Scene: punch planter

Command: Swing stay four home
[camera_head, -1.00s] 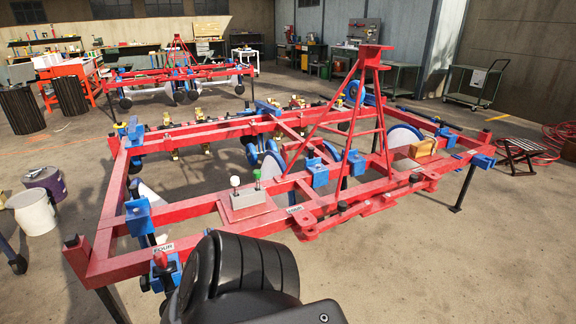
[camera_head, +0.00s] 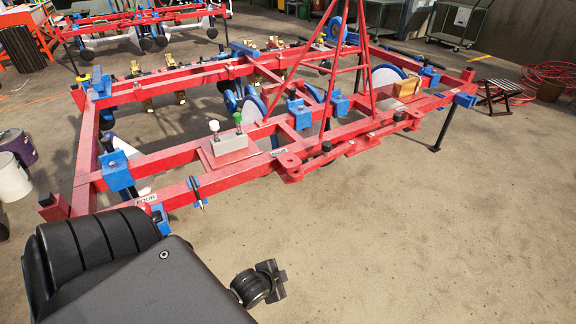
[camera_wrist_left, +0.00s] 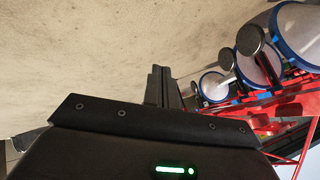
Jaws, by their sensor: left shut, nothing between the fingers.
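The label FOUR (camera_head: 147,199) is on the front rail of the red planter frame (camera_head: 240,174), near its left corner. Just right of it, a slim dark piece with a blue top (camera_head: 197,192) hangs on the rail; I cannot tell whether it is the stay. A blue bracket (camera_head: 160,216) below the label is partly hidden by my left arm. My left gripper (camera_wrist_left: 163,86) is shut and empty in the left wrist view, over bare floor, with planter discs to its right. In the head view my left arm covers the frame's near-left corner. My right gripper is not in view.
A grey block (camera_head: 228,148) with a white and a green knob stands on the frame. A red A-shaped mast (camera_head: 365,75) rises behind. A white bucket (camera_head: 12,178) is at the left. Floor in front and right is clear, with a stool (camera_head: 500,92) farther off.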

